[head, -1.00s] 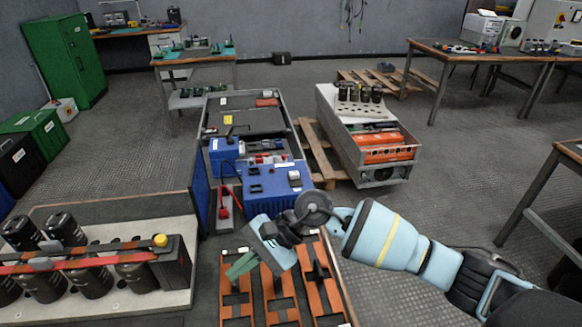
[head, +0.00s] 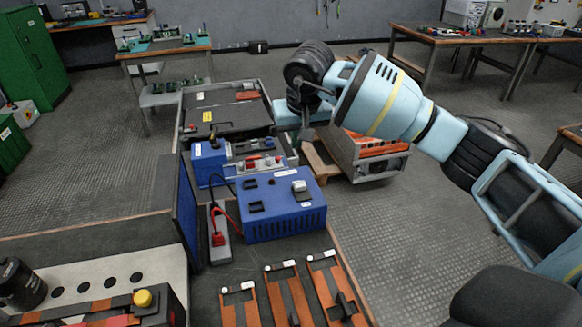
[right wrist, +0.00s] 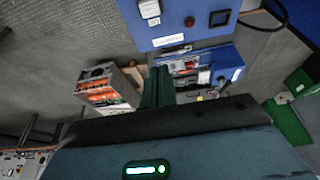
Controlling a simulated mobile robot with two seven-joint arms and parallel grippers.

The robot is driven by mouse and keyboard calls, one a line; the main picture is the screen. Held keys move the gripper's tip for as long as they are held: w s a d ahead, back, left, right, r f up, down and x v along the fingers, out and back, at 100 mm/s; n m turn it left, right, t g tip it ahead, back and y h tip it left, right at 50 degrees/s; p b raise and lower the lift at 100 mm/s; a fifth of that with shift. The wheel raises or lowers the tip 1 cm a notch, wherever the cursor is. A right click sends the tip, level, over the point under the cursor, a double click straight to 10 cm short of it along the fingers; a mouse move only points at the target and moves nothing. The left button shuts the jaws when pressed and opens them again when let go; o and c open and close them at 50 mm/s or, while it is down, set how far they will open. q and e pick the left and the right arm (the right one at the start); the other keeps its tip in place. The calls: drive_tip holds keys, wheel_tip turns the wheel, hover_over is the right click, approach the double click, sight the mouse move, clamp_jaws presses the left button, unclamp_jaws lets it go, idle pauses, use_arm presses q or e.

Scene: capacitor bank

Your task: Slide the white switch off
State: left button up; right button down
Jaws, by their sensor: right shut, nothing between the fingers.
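The white switch (head: 299,186) sits on top of the blue box (head: 283,213), near its back right part. In the right wrist view the white switch (right wrist: 149,9) is at the top edge, on the blue face (right wrist: 183,22). My right gripper (head: 290,114) is raised behind and above the blue box in the head view, apart from the switch; its fingertips are hard to make out there. In the right wrist view its green fingers (right wrist: 158,76) are together and empty, below the switch in the picture. My left gripper is not in view.
A red-handled lead (head: 217,238) lies left of the blue box. Orange brackets (head: 288,297) lie in front on the bench. A second blue unit (head: 209,162) stands behind the box. A grey chassis with orange parts (head: 370,155) is at the right.

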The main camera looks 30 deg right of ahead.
sight(300, 186)
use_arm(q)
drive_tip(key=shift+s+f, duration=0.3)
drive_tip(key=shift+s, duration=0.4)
use_arm(e)
drive_tip(key=shift+s, duration=0.15)
drive_tip(key=x, duration=1)
drive_tip(key=shift+a, duration=0.1)
drive_tip(key=shift+s+a+r, duration=0.1)
drive_tip(key=shift+s+a, duration=0.15)
drive_tip(key=shift+s, duration=0.7)
drive_tip(key=shift+s+a, duration=0.15)
drive_tip(key=shift+s, duration=0.45)
use_arm(q)
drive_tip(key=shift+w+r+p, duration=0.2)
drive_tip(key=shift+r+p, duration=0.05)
drive_tip(key=shift+p, duration=0.05)
use_arm(e)
drive_tip(key=shift+s+a, duration=0.1)
drive_tip(key=shift+s, duration=0.2)
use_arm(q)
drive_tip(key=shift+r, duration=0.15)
use_arm(e)
drive_tip(key=shift+s, duration=0.1)
